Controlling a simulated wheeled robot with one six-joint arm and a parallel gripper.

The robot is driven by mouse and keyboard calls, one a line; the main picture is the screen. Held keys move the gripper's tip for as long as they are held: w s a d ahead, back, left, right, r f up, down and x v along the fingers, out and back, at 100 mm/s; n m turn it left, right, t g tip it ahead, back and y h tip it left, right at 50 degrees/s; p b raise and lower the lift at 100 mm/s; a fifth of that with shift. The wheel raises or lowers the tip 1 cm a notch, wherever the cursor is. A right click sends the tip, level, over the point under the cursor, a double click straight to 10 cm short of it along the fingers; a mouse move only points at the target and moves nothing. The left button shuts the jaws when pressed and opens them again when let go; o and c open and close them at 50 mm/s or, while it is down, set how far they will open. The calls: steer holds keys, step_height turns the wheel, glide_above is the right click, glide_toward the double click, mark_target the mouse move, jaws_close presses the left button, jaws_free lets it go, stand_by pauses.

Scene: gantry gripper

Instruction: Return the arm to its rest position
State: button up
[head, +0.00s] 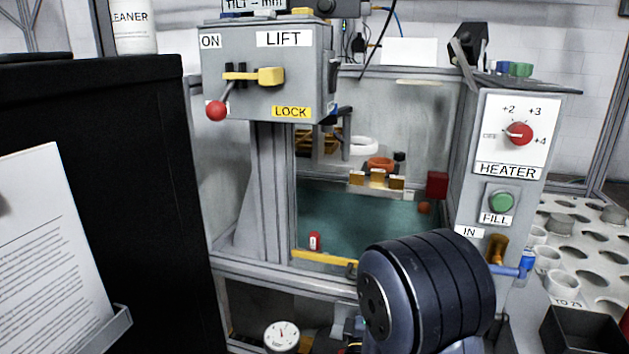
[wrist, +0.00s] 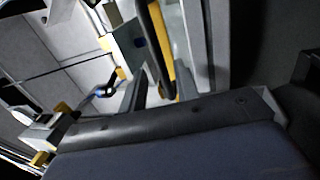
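My arm (head: 425,290) shows in the head view as a thick dark blue-grey joint at the lower centre right, in front of the machine. My gripper is hidden in that view. In the wrist view my gripper (wrist: 160,80) shows two dark fingers standing apart with a gap between them. I see nothing held in the gap. A yellow and dark bar (wrist: 160,45) appears beyond the fingers; whether it touches them I cannot tell.
A grey machine with a LIFT box (head: 265,70) and a HEATER panel (head: 510,135) stands ahead. A yellow rail (head: 322,263) edges its green-floored bay (head: 350,220). A black cabinet (head: 130,200) blocks the left. A perforated white table (head: 590,240) with cups is at right.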

steer(key=x, duration=0.4)
steer(key=shift+w+d+b, duration=0.15)
steer(key=shift+w+b, duration=0.15)
steer(key=shift+w+d+r, duration=0.1)
steer(key=shift+w+r, duration=0.1)
steer(key=shift+w, duration=0.1)
steer(key=shift+s+r+p, duration=0.1)
steer(key=shift+r+p, duration=0.2)
steer(key=shift+p, duration=0.05)
